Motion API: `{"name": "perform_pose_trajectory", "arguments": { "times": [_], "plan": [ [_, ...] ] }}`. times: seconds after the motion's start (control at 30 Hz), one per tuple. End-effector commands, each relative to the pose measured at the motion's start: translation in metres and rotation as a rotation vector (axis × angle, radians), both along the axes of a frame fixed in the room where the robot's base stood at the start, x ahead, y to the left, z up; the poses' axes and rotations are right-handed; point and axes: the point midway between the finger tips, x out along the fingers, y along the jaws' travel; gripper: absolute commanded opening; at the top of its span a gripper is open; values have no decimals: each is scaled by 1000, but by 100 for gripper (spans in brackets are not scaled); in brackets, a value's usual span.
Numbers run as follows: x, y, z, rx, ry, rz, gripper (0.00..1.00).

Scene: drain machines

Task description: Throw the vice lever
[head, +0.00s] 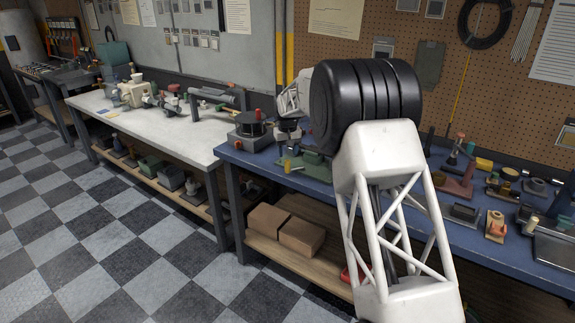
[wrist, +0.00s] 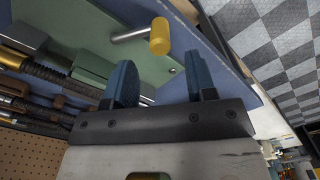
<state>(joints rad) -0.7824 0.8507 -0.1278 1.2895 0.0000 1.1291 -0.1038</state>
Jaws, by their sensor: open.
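The vice lever is a thin metal rod with a yellow knob (wrist: 160,36) on its end, at the top centre of the wrist view. The rod runs left from the knob over a green vice body (wrist: 95,58). My gripper (wrist: 160,68) has two dark blue fingers spread apart, with nothing between them. The knob shows beyond the fingertips, roughly between them, and appears apart from both. In the head view the knob (head: 288,165) and the green vice (head: 316,168) sit at the left end of the blue bench.
A white-topped bench (head: 185,135) stands further left. Threaded rods (wrist: 40,68) lie left in the wrist view. The checkered floor is clear.

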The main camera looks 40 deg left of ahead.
Motion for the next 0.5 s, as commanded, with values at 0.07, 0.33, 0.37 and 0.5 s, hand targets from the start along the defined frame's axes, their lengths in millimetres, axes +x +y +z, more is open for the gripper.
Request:
{"name": "perform_pose_trajectory", "arguments": {
  "times": [0.07,0.33,0.37,0.5],
  "plan": [
    [0,0,-9,-1,1,0,51],
    [0,0,-41,-1,1,0,51],
    [0,0,-44,-1,1,0,51],
    [0,0,-55,0,0,0,51]
  ]
}}
